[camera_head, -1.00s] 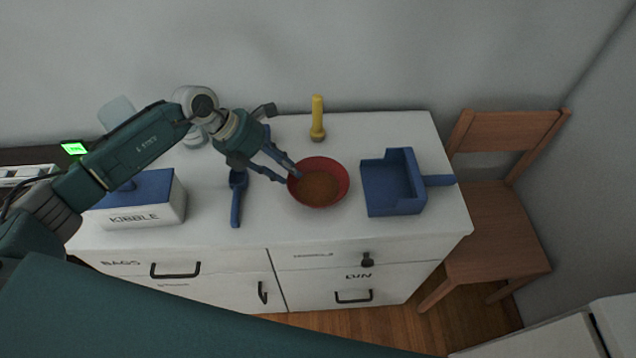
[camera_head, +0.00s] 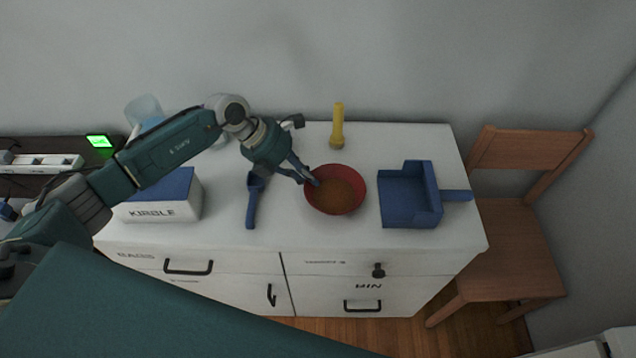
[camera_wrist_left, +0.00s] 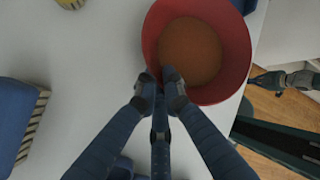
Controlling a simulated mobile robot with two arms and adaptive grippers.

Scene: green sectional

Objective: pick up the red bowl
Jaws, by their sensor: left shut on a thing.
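The red bowl (camera_head: 335,205) stands upright on the white cabinet top and holds something brown. In the left wrist view the bowl (camera_wrist_left: 239,50) fills the upper middle. My left gripper (camera_head: 312,180) reaches in from the left, its fingertips at the bowl's upper left rim. In the left wrist view the left gripper's fingertips (camera_wrist_left: 160,88) are close together with the rim between them, so it is shut on the bowl's rim. I cannot tell any gap between the bowl and the cabinet top.
A blue dustpan (camera_head: 408,200) lies just right of the bowl, and a blue scoop (camera_head: 253,205) lies to its left. A yellow flashlight (camera_head: 338,125) stands behind. A kibble box (camera_head: 165,200) is at the left. A wooden chair (camera_head: 510,230) stands right of the cabinet (camera_head: 300,245).

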